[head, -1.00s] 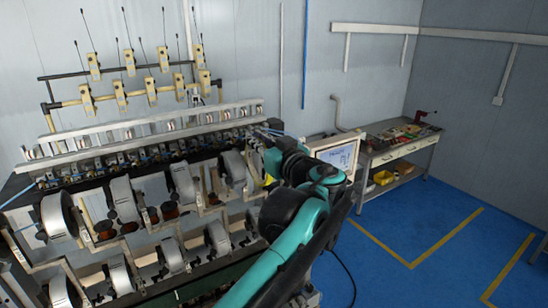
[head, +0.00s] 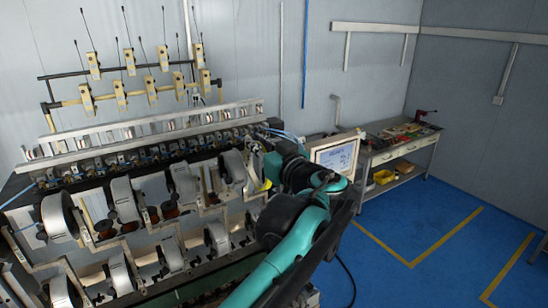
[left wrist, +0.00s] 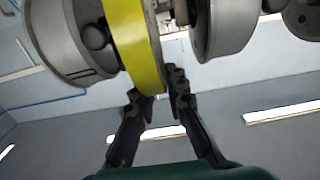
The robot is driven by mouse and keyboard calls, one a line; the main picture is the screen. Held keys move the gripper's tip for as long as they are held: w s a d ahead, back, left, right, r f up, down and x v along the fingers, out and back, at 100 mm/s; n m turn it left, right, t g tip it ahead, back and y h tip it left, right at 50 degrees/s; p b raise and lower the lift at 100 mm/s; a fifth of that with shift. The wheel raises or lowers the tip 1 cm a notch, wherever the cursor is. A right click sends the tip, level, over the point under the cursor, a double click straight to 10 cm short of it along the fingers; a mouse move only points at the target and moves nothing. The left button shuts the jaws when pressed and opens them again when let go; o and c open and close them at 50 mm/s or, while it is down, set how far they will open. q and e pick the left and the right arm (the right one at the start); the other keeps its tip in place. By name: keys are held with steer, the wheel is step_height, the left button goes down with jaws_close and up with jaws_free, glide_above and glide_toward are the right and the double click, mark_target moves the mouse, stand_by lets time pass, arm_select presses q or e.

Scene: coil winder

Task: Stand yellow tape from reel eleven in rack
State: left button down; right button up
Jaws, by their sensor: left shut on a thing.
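The yellow tape (left wrist: 137,45) is a wide yellow ring in the left wrist view, close beside a grey reel drum (left wrist: 72,42). I cannot tell whether it touches the drum. My left gripper (left wrist: 161,88) is shut on the lower edge of the tape, one finger on each side. In the head view my left gripper (head: 257,160) is at the right end of the winder's upper reel row, partly hidden by my arm. A small bit of yellow (head: 266,185) shows under it. Reel numbers are not readable, and I cannot tell which part is the rack. My right gripper is not in view.
The coil winder (head: 140,138) fills the left, with several silver reels (head: 120,198) in two rows. A monitor (head: 336,155) stands just right of my arm. A workbench (head: 405,145) stands behind it. Blue floor (head: 420,215) is clear at the right.

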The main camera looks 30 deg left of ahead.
arm_select(q)
steer(key=v, duration=1.8)
steer(key=shift+d+p, duration=0.25)
steer(key=shift+p, duration=0.2)
stand_by(0.4)
steer(key=shift+s, duration=0.1)
